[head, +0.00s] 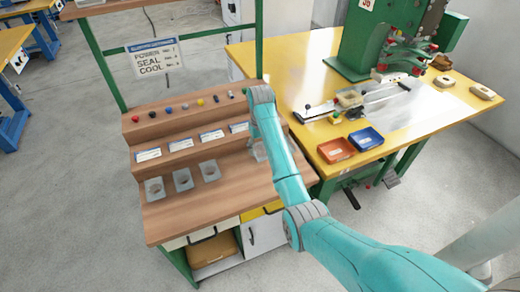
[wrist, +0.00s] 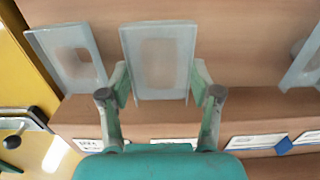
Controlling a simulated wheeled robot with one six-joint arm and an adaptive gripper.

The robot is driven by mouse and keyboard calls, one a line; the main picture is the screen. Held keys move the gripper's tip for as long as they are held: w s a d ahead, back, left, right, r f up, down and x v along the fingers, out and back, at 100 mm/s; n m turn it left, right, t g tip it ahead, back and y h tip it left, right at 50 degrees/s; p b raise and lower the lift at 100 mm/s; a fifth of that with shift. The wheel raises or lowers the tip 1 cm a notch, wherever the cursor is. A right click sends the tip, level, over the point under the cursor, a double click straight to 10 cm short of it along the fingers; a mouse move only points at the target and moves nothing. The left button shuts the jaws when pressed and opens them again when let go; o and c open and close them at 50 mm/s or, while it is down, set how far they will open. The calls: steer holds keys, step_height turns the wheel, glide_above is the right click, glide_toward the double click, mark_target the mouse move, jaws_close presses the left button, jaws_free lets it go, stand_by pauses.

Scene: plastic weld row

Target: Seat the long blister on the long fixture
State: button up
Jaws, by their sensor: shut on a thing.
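My gripper (wrist: 160,94) is shut on a clear, rectangular blister (wrist: 160,58) with a raised, rounded-rectangle middle, one finger at each side edge. The blister is at the wooden bench top; whether it is lifted off is unclear. In the head view my arm covers the gripper, and only part of a clear blister (head: 259,151) shows beside it. I cannot read its type. A fixture with a pale nest (head: 349,98) sits on the slide in front of the green press; whether it is the long fixture I cannot tell.
More clear blisters stand to the left (wrist: 72,58) and right (wrist: 305,62) in the wrist view. A stepped rack (head: 165,140) holds cards and small parts. Red (head: 335,150) and blue (head: 366,139) bins sit on the yellow table (head: 250,60).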

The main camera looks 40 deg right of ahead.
steer(key=shift+r, duration=1.45)
